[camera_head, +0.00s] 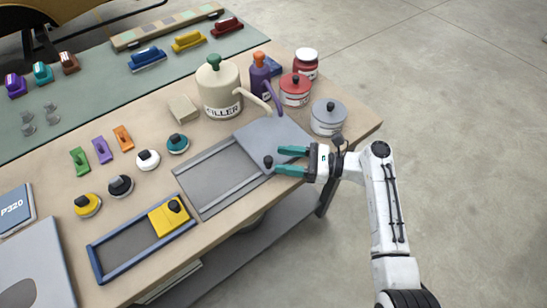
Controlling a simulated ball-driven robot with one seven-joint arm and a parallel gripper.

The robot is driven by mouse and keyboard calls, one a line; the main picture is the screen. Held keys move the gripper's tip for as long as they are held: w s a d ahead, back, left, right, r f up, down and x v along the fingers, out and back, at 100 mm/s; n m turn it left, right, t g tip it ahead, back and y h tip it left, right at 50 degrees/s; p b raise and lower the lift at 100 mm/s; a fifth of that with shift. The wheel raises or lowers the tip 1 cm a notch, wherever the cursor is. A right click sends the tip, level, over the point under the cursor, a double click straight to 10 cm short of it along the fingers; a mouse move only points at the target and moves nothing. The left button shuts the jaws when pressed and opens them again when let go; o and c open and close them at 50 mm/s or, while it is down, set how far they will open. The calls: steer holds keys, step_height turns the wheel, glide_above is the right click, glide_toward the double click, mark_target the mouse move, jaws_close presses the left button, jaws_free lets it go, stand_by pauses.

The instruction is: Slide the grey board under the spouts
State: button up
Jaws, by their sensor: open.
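The grey board (272,138) lies tilted at the far end of the grey-railed track (206,184), partly below the spouts. A small black knob (268,161) stands on its near corner. The cream filler jug (220,92) with a green top and the purple bottle (260,78) with an orange top stand behind the board, and their spouts (253,97) reach out toward it. My gripper (276,161) comes in from the right, with its two teal fingers open on either side of the knob's right side. Whether a finger touches the knob I cannot tell.
A grey tin (328,118) and red tins (295,90) stand right of the board. A blue-framed tray (132,243) with a yellow block (170,216) lies at the near left. Several round-knobbed pads lie left of the track. The table's front edge runs just below the gripper.

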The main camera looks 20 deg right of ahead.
steer(key=v, duration=0.6)
steer(key=shift+s+d+b, duration=0.1)
steer(key=shift+d+b, duration=0.15)
steer(key=shift+b, duration=0.1)
